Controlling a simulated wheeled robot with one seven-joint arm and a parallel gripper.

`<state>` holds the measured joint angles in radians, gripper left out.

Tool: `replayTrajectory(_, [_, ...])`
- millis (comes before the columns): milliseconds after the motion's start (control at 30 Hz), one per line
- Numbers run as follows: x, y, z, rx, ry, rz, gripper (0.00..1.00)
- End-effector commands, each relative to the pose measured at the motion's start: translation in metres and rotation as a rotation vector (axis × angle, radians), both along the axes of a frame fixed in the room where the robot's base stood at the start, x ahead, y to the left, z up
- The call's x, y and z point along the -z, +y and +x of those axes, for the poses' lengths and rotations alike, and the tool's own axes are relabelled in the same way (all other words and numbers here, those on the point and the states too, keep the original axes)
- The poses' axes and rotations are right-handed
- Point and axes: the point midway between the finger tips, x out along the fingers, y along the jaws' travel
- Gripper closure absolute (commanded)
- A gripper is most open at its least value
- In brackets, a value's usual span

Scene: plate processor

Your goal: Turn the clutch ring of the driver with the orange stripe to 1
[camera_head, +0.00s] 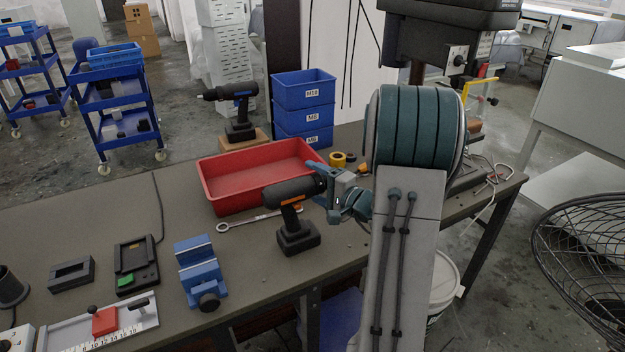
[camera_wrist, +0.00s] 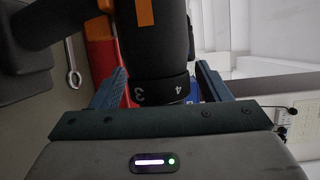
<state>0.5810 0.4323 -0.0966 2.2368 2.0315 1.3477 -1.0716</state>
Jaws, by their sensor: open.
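The driver with the orange stripe (camera_head: 290,197) stands upright on its battery on the workbench, its nose pointing right. My gripper (camera_head: 329,187) is at its nose, coming from the right. In the wrist view, the driver's body with the orange stripe (camera_wrist: 145,13) fills the upper middle. Its dark clutch ring (camera_wrist: 160,90) shows the white numbers 3 and 4 and sits between the two blue fingers of my open gripper (camera_wrist: 160,85). Small gaps appear beside the ring, but I cannot tell whether a finger touches it. The 1 and the ring's pointer mark are not visible.
A red tray (camera_head: 225,203) lies directly behind the driver, with a wrench (camera_head: 248,221) beside it. A second driver with a blue stripe (camera_head: 240,110) stands farther back, near stacked blue bins (camera_head: 303,105). A blue vise (camera_head: 199,272) stands to the left.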

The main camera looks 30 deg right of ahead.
Motion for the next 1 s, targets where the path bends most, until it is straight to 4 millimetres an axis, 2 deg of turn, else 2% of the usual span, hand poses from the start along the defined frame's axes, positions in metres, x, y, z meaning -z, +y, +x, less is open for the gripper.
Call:
replayTrajectory(367, [0.0006,0.0026,0.0058,0.000,0.000,0.001,0.30])
replayTrajectory(533, [0.0004,0.0026,0.0057,0.000,0.000,0.000,0.75])
replayTrajectory(1000, [-0.0012,0.0035,0.0058,-0.003,0.081,-0.004,0.75])
